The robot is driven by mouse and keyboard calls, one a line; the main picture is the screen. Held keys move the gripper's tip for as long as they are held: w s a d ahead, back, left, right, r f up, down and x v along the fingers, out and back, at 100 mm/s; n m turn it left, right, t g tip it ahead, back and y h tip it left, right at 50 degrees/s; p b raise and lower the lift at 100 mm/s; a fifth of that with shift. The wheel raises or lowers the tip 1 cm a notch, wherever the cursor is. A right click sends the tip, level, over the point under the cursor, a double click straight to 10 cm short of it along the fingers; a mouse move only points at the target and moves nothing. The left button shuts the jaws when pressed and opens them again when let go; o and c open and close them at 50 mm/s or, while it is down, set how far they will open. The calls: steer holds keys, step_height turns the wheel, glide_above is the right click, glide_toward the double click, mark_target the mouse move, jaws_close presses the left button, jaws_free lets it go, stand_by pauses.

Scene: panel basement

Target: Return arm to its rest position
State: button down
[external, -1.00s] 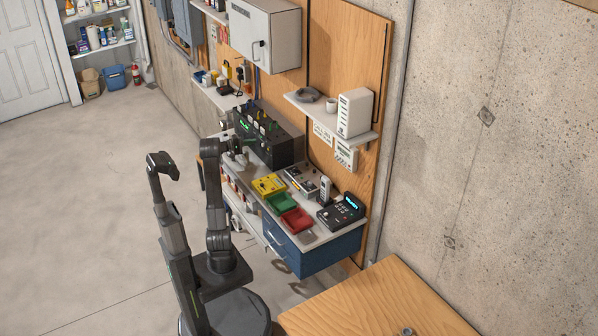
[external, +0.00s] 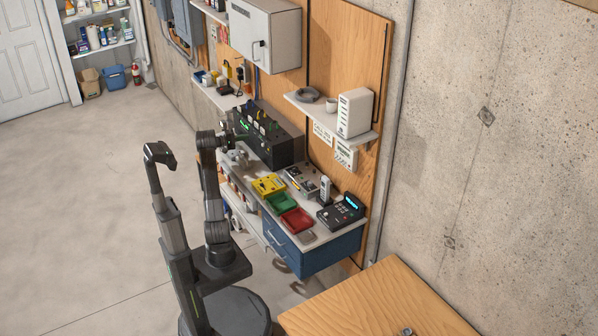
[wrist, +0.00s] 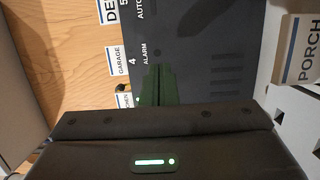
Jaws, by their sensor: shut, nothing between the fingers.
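My arm (external: 214,190) stands upright at the left end of the workbench, bent at the top toward the black panel box (external: 268,135). My gripper (wrist: 155,84) is shut and empty in the wrist view, its narrow fingers close together over a dark panel face. In the external view the gripper is small and hard to make out near the box. The dark panel (wrist: 205,60) carries the words ALARM and AUTO and rows of slots. I cannot tell whether the fingertips touch it.
The bench holds a yellow tray (external: 269,185), a green tray (external: 281,203), a red tray (external: 297,221), a handset (external: 325,189) and a keypad device (external: 342,211). A shelf (external: 332,112) and a grey cabinet (external: 264,35) hang above. Open floor (external: 100,180) lies left.

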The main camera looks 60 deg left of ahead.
steer(key=b+v, duration=0.1)
steer(key=v, duration=0.6)
steer(key=w+d+g, duration=0.1)
steer(key=d, duration=0.2)
steer(key=w+d+m+h+p, duration=0.1)
steer(key=d, duration=0.2)
steer(key=w+d+r+m+g+h, duration=0.1)
steer(key=d, duration=0.2)
steer(key=shift+d+g+p, duration=0.1)
steer(key=shift+g+p, duration=0.2)
steer(key=w+d+m+g+h+p, duration=0.1)
steer(key=d+m+g+h, duration=0.1)
steer(key=d, duration=0.9)
steer(key=shift+d+f+m+g+p, duration=0.2)
steer(key=shift+m+g+p, duration=0.1)
steer(key=shift+g, duration=0.6)
